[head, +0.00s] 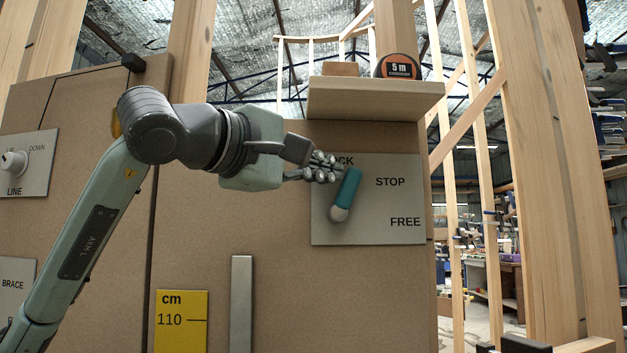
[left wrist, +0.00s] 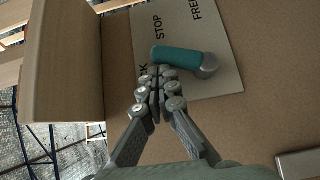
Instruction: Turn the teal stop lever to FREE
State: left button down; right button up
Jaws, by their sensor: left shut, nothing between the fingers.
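The teal stop lever (head: 346,193) sits on a grey plate (head: 385,230) fixed to the brown panel. Its grey pivot is at the lower end, and the teal handle points up and slightly right. The plate reads STOP at upper right and FREE at lower right; a top label ending in "CK" is partly hidden. My left gripper (head: 332,172) is shut and empty, its fingertips close to the left side of the handle's upper end. The left wrist view shows the closed fingertips (left wrist: 158,84) beside the teal handle (left wrist: 176,57); I cannot tell whether they touch.
A wooden shelf (head: 376,98) juts out just above the plate, carrying a tape measure (head: 398,67). A yellow cm marker (head: 181,322) and a grey metal strip (head: 241,305) are below. A LINE dial plate (head: 35,170) is at left. The panel right below the lever's plate is clear.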

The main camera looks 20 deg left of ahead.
aim_at(357, 167)
pick_arm(q)
jog(key=shift+w+d+r, duration=0.1)
jog(key=shift+d+r, duration=0.05)
jog(key=shift+d, duration=0.35)
jog(key=shift+w+d, duration=0.3)
jog(key=shift+d, duration=0.35)
jog(key=shift+w+d, duration=0.3)
jog(key=shift+d, duration=0.35)
jog(key=shift+d+m, duration=0.2)
jog(key=shift+m, duration=0.1)
jog(key=shift+w+d+f+m+g+p, duration=0.3)
jog(key=shift+d+f+g+p, duration=0.1)
jog(key=shift+d+g+p, duration=0.2)
jog(key=shift+w+d+f+m+g+y+p, duration=0.2)
jog(key=shift+m+g+y+p, duration=0.1)
jog(key=shift+m, duration=0.1)
jog(key=shift+d+f+m+g+y+p, duration=0.3)
jog(key=shift+f+m+g+y+p, duration=0.2)
pick_arm(e)
jog(key=s+d+f, duration=0.1)
jog(key=s+f, duration=0.2)
jog(key=f, duration=0.5)
jog(key=shift+s+g, duration=0.2)
jog(key=shift+g, duration=0.2)
jog(key=shift+f, duration=0.1)
